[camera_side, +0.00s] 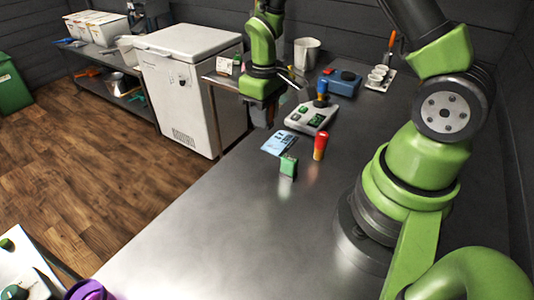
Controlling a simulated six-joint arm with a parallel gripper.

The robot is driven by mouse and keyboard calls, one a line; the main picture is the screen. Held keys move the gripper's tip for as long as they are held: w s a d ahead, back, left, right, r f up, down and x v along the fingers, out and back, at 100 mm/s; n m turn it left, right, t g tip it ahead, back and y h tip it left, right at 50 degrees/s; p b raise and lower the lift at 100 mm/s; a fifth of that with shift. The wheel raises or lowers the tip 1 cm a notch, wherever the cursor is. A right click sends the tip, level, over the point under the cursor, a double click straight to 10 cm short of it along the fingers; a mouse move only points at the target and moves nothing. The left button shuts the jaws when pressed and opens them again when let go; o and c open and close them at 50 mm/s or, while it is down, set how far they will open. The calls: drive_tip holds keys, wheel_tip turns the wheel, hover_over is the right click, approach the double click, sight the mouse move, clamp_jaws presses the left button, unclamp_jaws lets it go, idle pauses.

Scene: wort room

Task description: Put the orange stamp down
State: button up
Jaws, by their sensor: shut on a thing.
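My gripper (263,120) points down at the far left part of the steel table, above its surface near the left edge. It is shut on a small brownish thing, mostly hidden by the fingers and in shadow. It may be the orange stamp, but its colour and shape are not clear. A red and orange cylinder (320,147) stands upright on the table, right of and nearer than my gripper, apart from it.
The steel table (230,225) is clear in front.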

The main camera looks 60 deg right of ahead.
drive_tip(key=a, duration=0.3)
hover_over(257, 166)
wheel_tip(257, 166, down, 4)
drive_tip(key=shift+s+f, duration=0.1)
drive_tip(key=shift+f, duration=2.1)
drive_tip(key=shift+f, duration=0.2)
drive_tip(key=o, duration=0.8)
drive_tip(key=shift+c, duration=0.2)
